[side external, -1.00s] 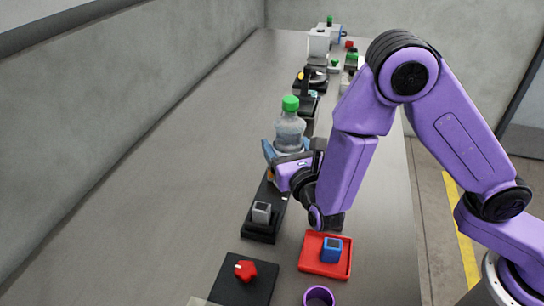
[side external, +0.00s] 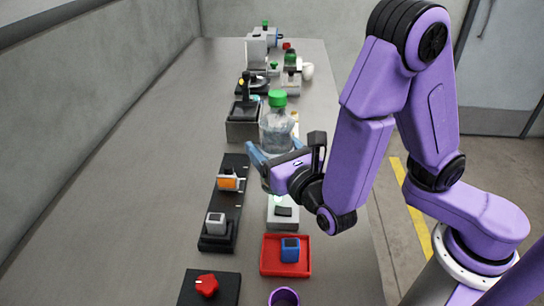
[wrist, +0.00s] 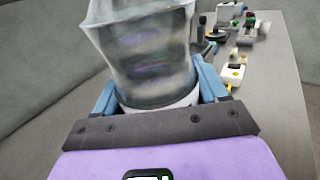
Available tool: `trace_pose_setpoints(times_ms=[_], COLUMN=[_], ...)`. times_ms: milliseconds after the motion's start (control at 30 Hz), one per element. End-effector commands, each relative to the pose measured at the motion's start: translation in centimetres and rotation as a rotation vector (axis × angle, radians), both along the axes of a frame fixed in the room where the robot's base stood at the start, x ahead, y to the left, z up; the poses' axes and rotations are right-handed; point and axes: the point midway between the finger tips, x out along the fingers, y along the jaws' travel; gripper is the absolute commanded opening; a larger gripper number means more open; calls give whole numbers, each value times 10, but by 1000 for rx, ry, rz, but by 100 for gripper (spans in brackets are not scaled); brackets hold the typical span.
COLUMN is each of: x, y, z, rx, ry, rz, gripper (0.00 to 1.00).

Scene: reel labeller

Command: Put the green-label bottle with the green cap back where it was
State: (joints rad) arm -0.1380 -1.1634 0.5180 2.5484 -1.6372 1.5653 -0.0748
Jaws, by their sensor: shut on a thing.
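The clear bottle (side external: 276,131) with the green cap (side external: 277,98) is upright in my gripper (side external: 265,158), above the table. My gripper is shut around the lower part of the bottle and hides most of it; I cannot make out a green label. In the wrist view the bottle (wrist: 150,55) fills the space between the blue fingers of my gripper (wrist: 157,88), with a pale band near its bottom. Its cap is out of that view. Below my gripper, a light grey block (side external: 284,218) with a dark top patch is partly hidden.
A black rail (side external: 229,200) with an orange-fronted part and a grey cube lies left of my gripper. A red tray (side external: 268,268) with a blue block is in front. The table's left side is clear.

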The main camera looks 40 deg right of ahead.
Motion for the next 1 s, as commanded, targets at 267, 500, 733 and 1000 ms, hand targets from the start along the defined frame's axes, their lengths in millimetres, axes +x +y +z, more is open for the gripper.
trace_pose_setpoints(times_ms=[267,500,733,1000], x=[-4,-20,-35,-33], y=[-51,-111,-146,-154], z=[-8,-16,-20,-24], rx=[-1,-1,-1,-3], ry=[6,6,0,-3], rz=[-120,-268,-360,-388], gripper=[11,11,11,11])
